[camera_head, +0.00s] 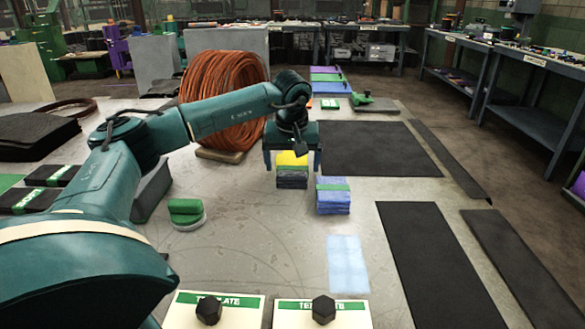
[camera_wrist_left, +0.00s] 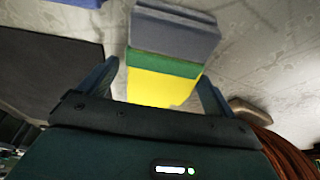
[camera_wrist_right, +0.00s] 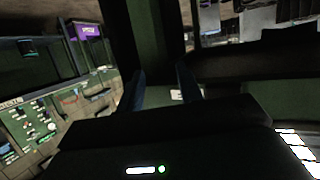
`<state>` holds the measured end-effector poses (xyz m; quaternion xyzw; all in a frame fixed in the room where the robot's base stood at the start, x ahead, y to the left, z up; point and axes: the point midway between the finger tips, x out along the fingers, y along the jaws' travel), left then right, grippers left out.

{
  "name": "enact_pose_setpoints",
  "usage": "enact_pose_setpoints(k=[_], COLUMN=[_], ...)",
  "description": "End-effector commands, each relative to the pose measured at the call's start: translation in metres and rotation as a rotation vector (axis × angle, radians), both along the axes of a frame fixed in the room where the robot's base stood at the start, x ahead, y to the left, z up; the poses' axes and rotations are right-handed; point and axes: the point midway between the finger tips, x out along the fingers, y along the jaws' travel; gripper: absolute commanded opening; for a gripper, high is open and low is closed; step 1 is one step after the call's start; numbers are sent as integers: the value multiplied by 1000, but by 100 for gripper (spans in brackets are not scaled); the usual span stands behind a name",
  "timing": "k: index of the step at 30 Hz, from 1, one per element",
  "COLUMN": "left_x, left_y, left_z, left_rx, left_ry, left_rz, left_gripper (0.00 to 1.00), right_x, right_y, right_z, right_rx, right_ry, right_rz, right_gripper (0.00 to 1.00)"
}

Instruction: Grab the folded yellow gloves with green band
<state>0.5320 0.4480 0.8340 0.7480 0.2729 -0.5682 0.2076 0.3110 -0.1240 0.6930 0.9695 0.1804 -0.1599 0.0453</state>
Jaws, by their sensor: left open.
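The folded yellow gloves (camera_head: 292,158) sit by a dark grey folded stack (camera_head: 292,181) on the table. In the left wrist view the yellow part (camera_wrist_left: 160,89) lies between the fingers, with the green band (camera_wrist_left: 165,64) across it and the grey stack (camera_wrist_left: 175,30) beyond. My left gripper (camera_head: 292,161) points down over the gloves, open, with one finger on each side; I cannot tell whether either touches. Its upper parts hide some of the gloves in the head view. My right gripper (camera_wrist_right: 160,73) is open and empty, away from the table items.
A blue folded stack with a green band (camera_head: 333,196) stands close to the right of the left gripper. A rust-coloured coil (camera_head: 222,90) stands behind the forearm. Dark mats (camera_head: 378,148) lie to the right.

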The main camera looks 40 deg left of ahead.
Motion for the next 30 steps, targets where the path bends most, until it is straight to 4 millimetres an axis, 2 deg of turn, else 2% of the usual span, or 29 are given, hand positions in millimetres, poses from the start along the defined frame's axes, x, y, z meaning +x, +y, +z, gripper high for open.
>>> enact_pose_setpoints(k=[2,20,26,30], left_x=[0,0,0,0], left_y=[0,0,0,0], left_z=[0,0,1,13], left_rx=[0,0,-1,0], left_ry=[0,0,-1,-2], left_rz=[0,0,0,1], left_gripper=[89,41,41,41], right_x=[0,-1,-1,0], right_y=[0,-1,-2,-2], right_z=[0,0,0,4], right_rx=[0,-3,-4,-1], right_ry=[0,0,-1,-1], right_rz=[2,1,-1,-3], right_gripper=[36,36,36,36])
